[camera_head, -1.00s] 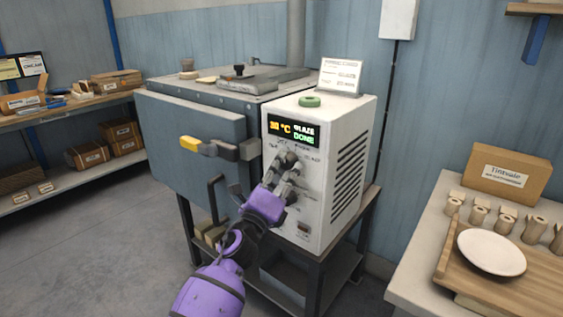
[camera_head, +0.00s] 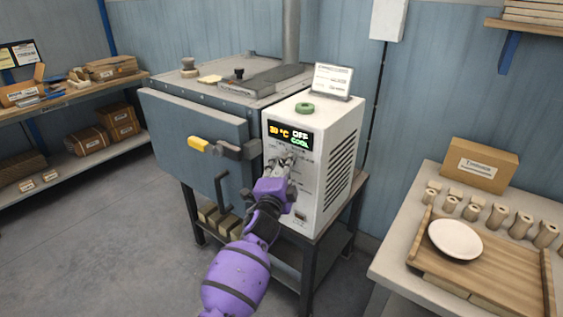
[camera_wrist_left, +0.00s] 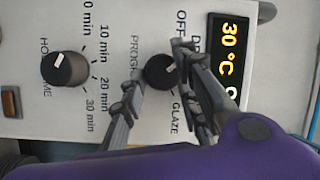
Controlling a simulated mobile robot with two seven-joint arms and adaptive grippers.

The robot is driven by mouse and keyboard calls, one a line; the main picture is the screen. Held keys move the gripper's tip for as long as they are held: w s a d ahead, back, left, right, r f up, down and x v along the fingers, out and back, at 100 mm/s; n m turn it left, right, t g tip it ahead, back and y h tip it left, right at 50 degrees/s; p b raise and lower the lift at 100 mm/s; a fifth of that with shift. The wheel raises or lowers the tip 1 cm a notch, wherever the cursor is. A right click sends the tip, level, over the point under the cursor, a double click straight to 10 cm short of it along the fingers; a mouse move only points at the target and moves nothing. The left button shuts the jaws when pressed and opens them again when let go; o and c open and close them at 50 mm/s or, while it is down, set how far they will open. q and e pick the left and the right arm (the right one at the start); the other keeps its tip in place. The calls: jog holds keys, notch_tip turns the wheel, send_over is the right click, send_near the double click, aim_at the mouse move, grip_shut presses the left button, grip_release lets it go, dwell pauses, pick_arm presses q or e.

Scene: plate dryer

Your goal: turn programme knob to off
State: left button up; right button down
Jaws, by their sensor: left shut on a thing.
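The programme knob (camera_wrist_left: 159,74) is a round dark knob with a pale pointer mark, on the white control box (camera_head: 325,140). In the left wrist view it sits between the two grey fingers of my left gripper (camera_wrist_left: 156,72), which is shut on it. The pointer is turned toward the OFF side of the lettering, and GLAZE is on the other side. In the head view my left gripper (camera_head: 281,167) is at the box's front and hides the knob. The display (camera_head: 290,136) reads 30 °C, OFF and COOL. My right gripper is not in view.
A second knob (camera_wrist_left: 64,69) with minute marks is beside the programme knob. A table (camera_head: 385,262) with a white plate (camera_head: 455,240) stands at right. The floor at left is clear.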

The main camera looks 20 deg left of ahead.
pick_arm(q)
jog(key=n+p, duration=0.1)
jog(key=n+g+p, duration=0.1)
jog(key=n+p, duration=0.1)
jog(key=shift+s+d+f+g, duration=0.15)
jog(key=shift+f+g, duration=0.15)
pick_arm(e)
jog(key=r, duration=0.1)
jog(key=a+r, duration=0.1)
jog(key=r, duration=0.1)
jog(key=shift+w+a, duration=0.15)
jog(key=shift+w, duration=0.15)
pick_arm(q)
jog(key=shift+f, duration=0.25)
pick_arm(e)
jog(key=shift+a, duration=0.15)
pick_arm(q)
jog(key=o, duration=1)
jog(key=shift+d, duration=0.1)
jog(key=shift+r, duration=0.2)
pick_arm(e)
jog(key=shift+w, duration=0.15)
pick_arm(q)
jog(key=shift+r, duration=0.3)
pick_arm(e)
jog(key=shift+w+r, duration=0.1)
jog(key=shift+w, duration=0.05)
